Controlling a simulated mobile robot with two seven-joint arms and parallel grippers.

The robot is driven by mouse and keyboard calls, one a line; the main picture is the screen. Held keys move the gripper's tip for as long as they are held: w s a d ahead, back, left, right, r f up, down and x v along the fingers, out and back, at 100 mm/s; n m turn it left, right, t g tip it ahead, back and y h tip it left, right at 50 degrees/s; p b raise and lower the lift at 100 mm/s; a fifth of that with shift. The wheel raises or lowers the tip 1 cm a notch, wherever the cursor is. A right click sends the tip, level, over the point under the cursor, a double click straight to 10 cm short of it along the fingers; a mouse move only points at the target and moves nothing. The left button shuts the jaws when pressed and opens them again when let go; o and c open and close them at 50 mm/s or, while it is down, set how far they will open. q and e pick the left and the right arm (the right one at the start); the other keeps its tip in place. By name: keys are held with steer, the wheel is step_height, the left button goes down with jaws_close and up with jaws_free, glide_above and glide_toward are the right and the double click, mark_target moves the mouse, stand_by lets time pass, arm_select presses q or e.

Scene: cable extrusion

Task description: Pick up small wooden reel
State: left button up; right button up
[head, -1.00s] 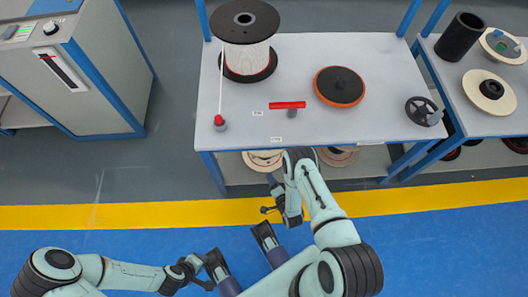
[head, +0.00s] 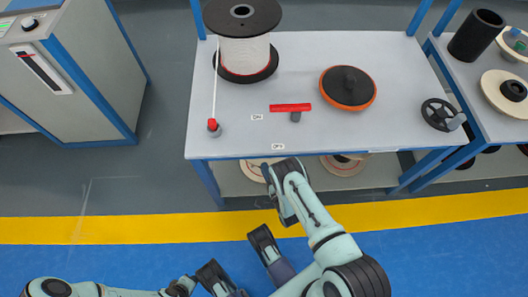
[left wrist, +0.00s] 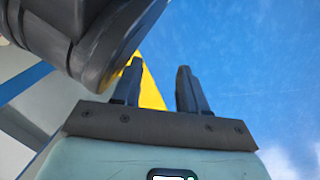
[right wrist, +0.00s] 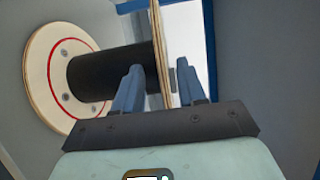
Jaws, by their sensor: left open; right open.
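A small wooden reel with pale round flanges, a red ring and a black core (right wrist: 100,80) lies on its side in the right wrist view. My right gripper (right wrist: 157,66) is open, and the nearer flange (right wrist: 157,45) shows edge-on between its fingers. I cannot tell whether they touch it. In the head view, a wooden reel (head: 252,168) shows under the table's front edge, partly hidden by my right arm, whose gripper is out of sight there. My left gripper (left wrist: 158,72) is open and empty over the floor.
The table (head: 230,135) holds a large black-flanged spool (head: 243,50), an orange-rimmed disc (head: 347,87), a red bar (head: 290,107) and a handwheel (head: 440,115). Another wooden reel (head: 343,166) lies beneath. A side table (head: 490,130) holds more reels. A cabinet (head: 80,90) stands left.

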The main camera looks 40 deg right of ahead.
mark_target(261, 160)
steer(key=w, duration=0.1)
steer(key=w+b, duration=0.1)
steer(key=w, duration=0.2)
steer(key=shift+d+b, duration=0.35)
steer(key=shift+b, duration=0.05)
steer(key=shift+w+d+r, duration=0.15)
steer(key=shift+w, duration=0.5)
jaws_close()
arm_select(q)
steer(key=shift+g, duration=0.7)
steer(key=s+f, duration=0.3)
steer(key=s, duration=0.1)
steer(key=shift+s+a, duration=0.1)
steer(key=shift+a, duration=0.15)
